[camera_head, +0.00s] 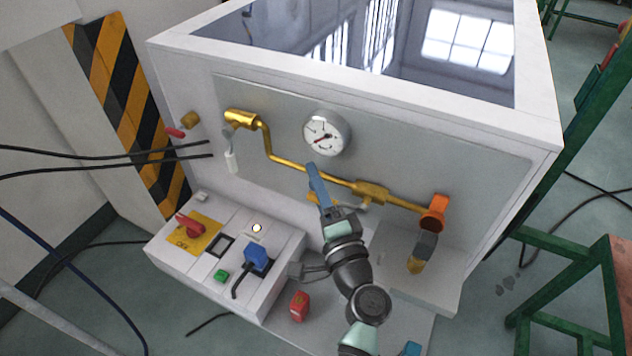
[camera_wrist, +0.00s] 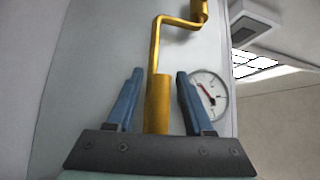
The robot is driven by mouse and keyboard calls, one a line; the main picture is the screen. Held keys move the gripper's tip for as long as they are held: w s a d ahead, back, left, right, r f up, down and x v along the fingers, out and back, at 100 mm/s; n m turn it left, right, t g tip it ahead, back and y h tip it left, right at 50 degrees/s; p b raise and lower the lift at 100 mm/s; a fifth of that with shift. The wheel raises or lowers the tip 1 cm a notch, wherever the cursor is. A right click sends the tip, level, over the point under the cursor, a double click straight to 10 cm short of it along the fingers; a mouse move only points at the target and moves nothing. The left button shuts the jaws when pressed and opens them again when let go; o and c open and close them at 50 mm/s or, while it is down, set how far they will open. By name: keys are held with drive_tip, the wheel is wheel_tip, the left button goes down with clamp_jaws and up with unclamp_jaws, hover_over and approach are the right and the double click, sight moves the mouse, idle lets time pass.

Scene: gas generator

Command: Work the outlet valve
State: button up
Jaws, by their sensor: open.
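A brass pipe (camera_head: 288,163) runs across the grey front panel of the white machine. A thicker brass valve body (camera_head: 371,191) sits on it, and an orange fitting (camera_head: 435,211) is at its right end. I cannot tell for sure which part is the outlet valve. My gripper (camera_head: 317,180) is in front of the pipe, left of the valve body, and hides part of it. In the wrist view my gripper (camera_wrist: 157,95) has its two blue fingers apart. A thick brass cylinder (camera_wrist: 158,104) shows between them; contact cannot be told.
A round pressure gauge (camera_head: 326,132) is just above my gripper. A control box (camera_head: 226,247) with a red switch (camera_head: 189,225) and a blue plug (camera_head: 257,257) juts out at lower left. A red object (camera_head: 299,306) lies on the lower ledge. A green frame (camera_head: 545,265) stands at right.

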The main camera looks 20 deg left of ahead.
drive_tip(key=shift+c, duration=0.3)
clamp_jaws()
idle(1.1)
